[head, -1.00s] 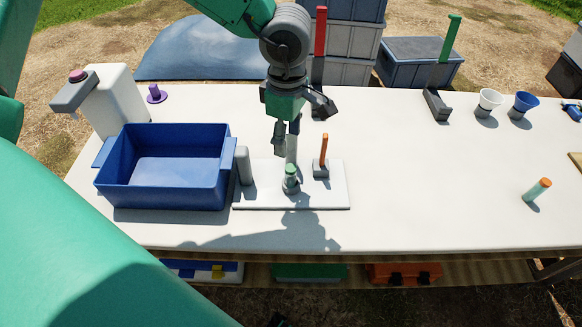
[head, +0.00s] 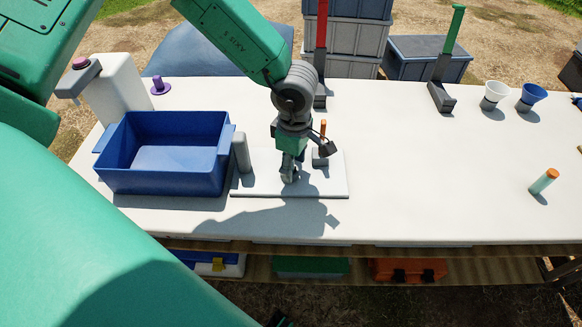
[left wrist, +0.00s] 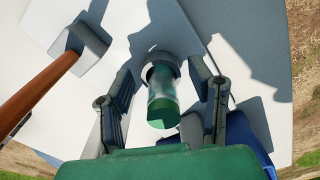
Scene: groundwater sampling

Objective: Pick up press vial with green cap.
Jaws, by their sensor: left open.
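The green-capped vial (left wrist: 161,95) shows in the left wrist view, held upright in a grey round base (left wrist: 162,60). My left gripper (left wrist: 161,76) is open, with one finger on each side of the vial; whether either finger touches it I cannot tell. In the head view my left gripper (head: 290,173) is low over the white board (head: 250,187) and hides most of the vial.
A blue bin (head: 115,180) and a grey cylinder (head: 242,152) stand left of my gripper. An orange-handled piece with a grey base (head: 320,159) is close on its right. The table's right middle is clear.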

